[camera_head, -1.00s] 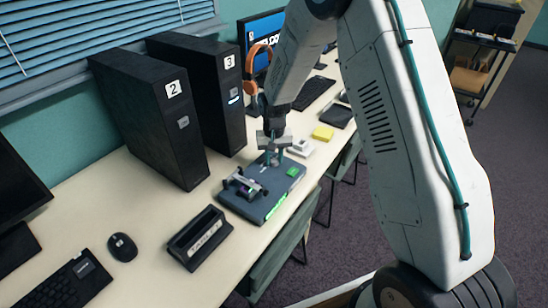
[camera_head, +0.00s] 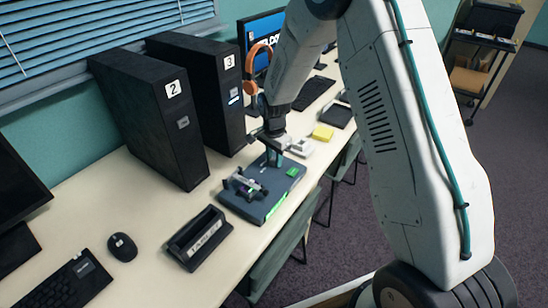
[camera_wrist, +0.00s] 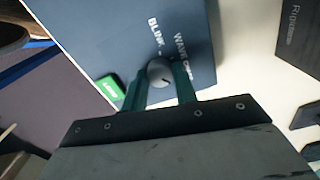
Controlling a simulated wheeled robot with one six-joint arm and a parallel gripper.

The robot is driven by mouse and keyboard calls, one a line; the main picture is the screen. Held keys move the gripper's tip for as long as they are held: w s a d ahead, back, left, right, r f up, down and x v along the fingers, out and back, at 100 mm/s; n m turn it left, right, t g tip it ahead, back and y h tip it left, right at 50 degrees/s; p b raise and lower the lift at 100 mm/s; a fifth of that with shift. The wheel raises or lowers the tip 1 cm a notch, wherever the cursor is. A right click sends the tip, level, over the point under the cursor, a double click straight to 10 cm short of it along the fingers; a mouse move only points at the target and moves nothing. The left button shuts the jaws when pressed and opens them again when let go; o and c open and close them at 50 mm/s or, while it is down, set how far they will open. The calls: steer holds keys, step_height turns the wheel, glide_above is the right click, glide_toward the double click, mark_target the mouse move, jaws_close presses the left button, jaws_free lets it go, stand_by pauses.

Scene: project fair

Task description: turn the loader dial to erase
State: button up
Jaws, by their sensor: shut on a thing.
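The loader (camera_head: 240,208) is a flat blue-grey box on the table, with a small board clamp on its near left part. It fills the top of the wrist view (camera_wrist: 125,25). Its dial (camera_wrist: 159,73) is a round grey knob with a small dark mark, beside the printed words BLINK and WAVE. No word ERASE can be read. My gripper (camera_wrist: 160,82) has its teal fingers on both sides of the dial and is shut on it. In the head view my gripper (camera_head: 273,158) stands upright over the loader's far part and hides the dial.
A green label (camera_wrist: 110,87) lies near the loader's edge, close to a finger. A dark tray with a label (camera_head: 200,238) stands in front of the loader. Black computer towers (camera_head: 150,110) stand behind. A yellow block (camera_head: 323,133) lies farther right.

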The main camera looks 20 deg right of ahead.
mark_target(274, 160)
steer(key=shift+m, duration=1.3)
steer(key=o, duration=1)
steer(key=shift+c, duration=0.2)
step_height(274, 160, up, 8)
steer(key=shift+f, duration=0.1)
